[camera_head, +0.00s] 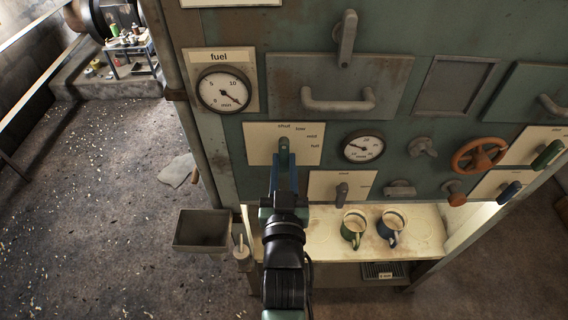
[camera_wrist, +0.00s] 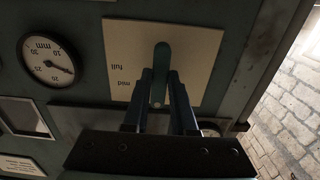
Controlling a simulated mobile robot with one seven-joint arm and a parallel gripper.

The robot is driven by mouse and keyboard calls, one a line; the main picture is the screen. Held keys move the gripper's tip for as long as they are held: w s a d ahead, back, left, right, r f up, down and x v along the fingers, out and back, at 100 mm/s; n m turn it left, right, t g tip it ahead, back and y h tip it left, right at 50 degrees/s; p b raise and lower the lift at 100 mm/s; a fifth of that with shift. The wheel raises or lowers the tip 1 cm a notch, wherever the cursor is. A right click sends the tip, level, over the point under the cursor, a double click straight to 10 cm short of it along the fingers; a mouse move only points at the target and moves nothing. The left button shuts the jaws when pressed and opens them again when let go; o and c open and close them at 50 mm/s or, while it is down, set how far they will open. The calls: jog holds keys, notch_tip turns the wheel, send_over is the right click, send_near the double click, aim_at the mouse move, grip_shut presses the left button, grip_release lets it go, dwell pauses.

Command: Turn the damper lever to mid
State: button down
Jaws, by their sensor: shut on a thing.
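A lever with a green grip (camera_head: 284,146) is mounted on a cream plate (camera_head: 257,143) marked shut, low, mid and full. In the head view it points up, close to the shut mark. My gripper (camera_head: 285,163) reaches it from below and is shut on it. In the wrist view, which shows the panel upside down, the lever (camera_wrist: 162,58) stands between the two fingers of my gripper (camera_wrist: 161,78). The full and mid marks show on the plate (camera_wrist: 195,55) there; the other marks are hidden behind my gripper. No damper name is readable on this plate.
A fuel gauge (camera_head: 223,89) is above left of the plate and a mm gauge (camera_head: 363,147) is to its right. A small lever (camera_head: 342,191) is below right. Two mugs (camera_head: 354,229) (camera_head: 390,227) stand on the shelf below. An orange handwheel (camera_head: 479,155) is farther right.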

jog(key=shift+m, duration=0.3)
jog(key=m+p, duration=0.1)
jog(key=m, duration=0.4)
jog(key=shift+r+m, duration=0.1)
jog(key=shift+m, duration=0.2)
jog(key=m+p, duration=0.2)
jog(key=m, duration=0.3)
jog(key=shift+a, duration=0.15)
jog(key=shift+m, duration=0.4)
jog(key=c, duration=0.7)
grip_release()
jog(key=shift+s, duration=0.1)
